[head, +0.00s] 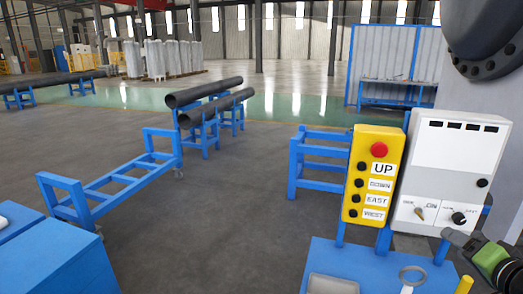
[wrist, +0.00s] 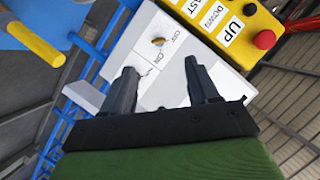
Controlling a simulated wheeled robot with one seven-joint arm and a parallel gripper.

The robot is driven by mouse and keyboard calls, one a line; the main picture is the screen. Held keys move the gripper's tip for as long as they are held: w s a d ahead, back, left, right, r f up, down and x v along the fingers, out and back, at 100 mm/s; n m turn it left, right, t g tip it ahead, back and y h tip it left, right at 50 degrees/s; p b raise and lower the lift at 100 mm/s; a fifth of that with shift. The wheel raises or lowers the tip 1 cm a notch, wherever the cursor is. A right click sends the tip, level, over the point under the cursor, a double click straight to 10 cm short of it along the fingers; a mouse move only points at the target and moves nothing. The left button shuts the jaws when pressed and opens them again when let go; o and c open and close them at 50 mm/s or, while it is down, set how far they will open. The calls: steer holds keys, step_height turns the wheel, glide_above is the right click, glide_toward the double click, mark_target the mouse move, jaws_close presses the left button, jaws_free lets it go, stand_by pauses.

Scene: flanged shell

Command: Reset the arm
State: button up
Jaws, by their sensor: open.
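My gripper (wrist: 162,78) is open, its two dark fingers spread in front of the white control box (wrist: 130,45). In the head view my gripper (head: 451,246) shows at the lower right, by the bottom right of the white box (head: 455,150). The box carries a yellow switch knob (head: 420,213) on the left and a black knob (head: 459,218) on the right. The yellow knob (wrist: 157,41) also shows in the wrist view, beyond the fingertips. The black knob is not clear there. I see nothing held between the fingers; contact with the box cannot be told.
A yellow button panel (head: 374,175) with a red button stands left of the white box. A blue table (head: 340,252) below bears a grey tray (head: 332,288), a ring (head: 412,275) and a yellow cylinder (head: 464,285). Open floor (head: 240,200) lies to the left.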

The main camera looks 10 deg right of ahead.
steer(key=w+a+n+g+y+p, duration=0.1)
steer(key=w+a+n+g+y, duration=0.2)
steer(key=a, duration=0.9)
steer(key=w+a+n+g+p, duration=0.15)
steer(key=a+n, duration=0.25)
steer(key=a, duration=0.8)
steer(key=s+a+f+n+g, duration=0.1)
steer(key=s+a+n+g, duration=0.1)
steer(key=s+a, duration=0.3)
steer(key=s+a+f+n+g, duration=0.2)
steer(key=s+a, duration=0.2)
steer(key=s, duration=0.8)
steer(key=shift+a+n, duration=0.3)
steer(key=shift+a, duration=0.1)
